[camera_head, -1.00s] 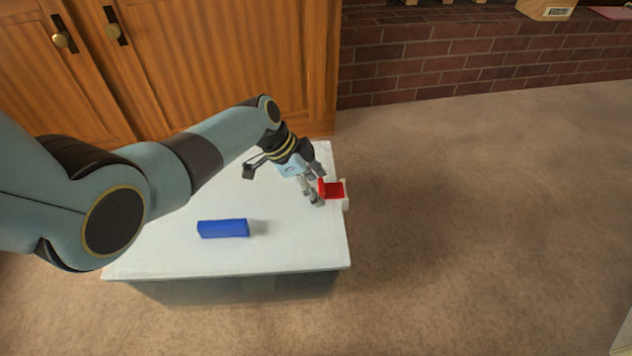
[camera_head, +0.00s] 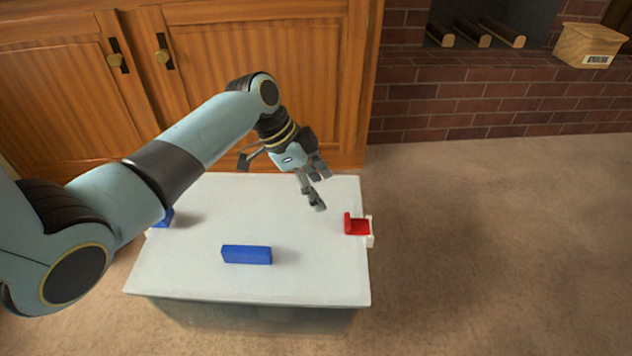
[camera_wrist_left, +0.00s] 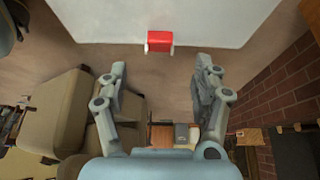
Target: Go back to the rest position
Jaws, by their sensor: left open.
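My left gripper (camera_head: 316,188) is open and empty above the back right part of the white table (camera_head: 200,280). It also shows in the left wrist view (camera_wrist_left: 163,80), with its two fingers spread apart. A red block (camera_head: 357,226) sits at the table's right edge with a white piece (camera_head: 370,238) beside it. The red block shows in the left wrist view (camera_wrist_left: 160,39), beyond the fingertips and apart from them. A blue block (camera_head: 246,254) lies on the table's front middle. Another blue piece (camera_head: 164,218) at the left edge is partly hidden by my left arm. My right gripper is not in view.
A wooden cabinet (camera_head: 250,70) stands close behind the table. A brick hearth (camera_head: 470,100) holds logs (camera_head: 470,32) and a wooden box (camera_head: 588,45) at the back right. The carpet (camera_head: 490,240) right of the table is clear.

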